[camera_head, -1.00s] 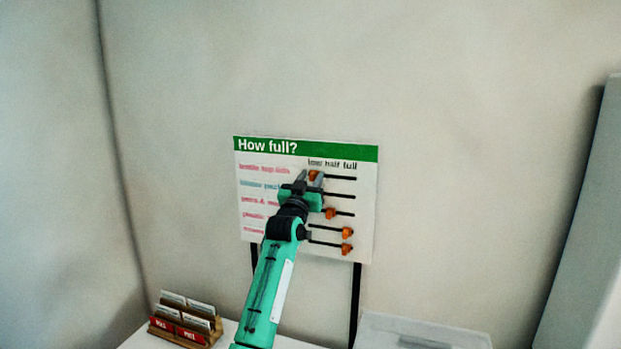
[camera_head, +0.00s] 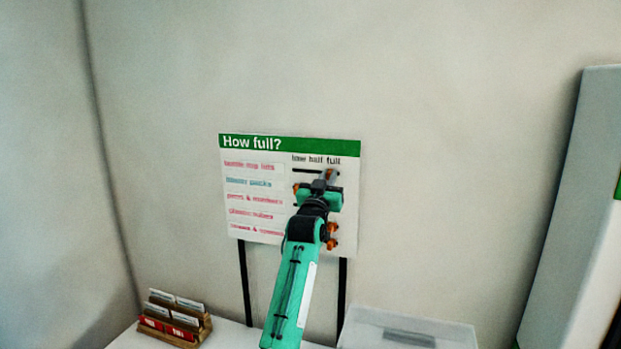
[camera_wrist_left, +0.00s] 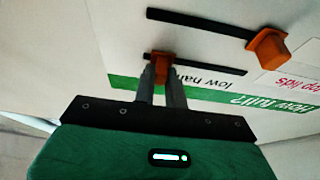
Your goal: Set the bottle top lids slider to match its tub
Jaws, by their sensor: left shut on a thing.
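The white "How full?" board (camera_head: 262,200) has a green header and rows of slots with orange sliders. The pink bottle top lids label (camera_head: 249,166) marks the top row. My left gripper (camera_head: 329,175) is at the right part of that row. In the left wrist view, its fingers (camera_wrist_left: 160,85) are shut on the orange bottle top lids slider (camera_wrist_left: 160,66), near the "full" end of its black slot (camera_wrist_left: 215,68). The words "half full" are partly hidden there by the gripper. The bottle top lids tub cannot be made out. My right gripper is not in view.
The second row's orange slider (camera_wrist_left: 268,48) is at its low end. More orange sliders (camera_head: 332,243) show lower down beside my arm. A wooden card holder (camera_head: 175,330) stands at lower left and a clear plastic box (camera_head: 455,333) at lower right.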

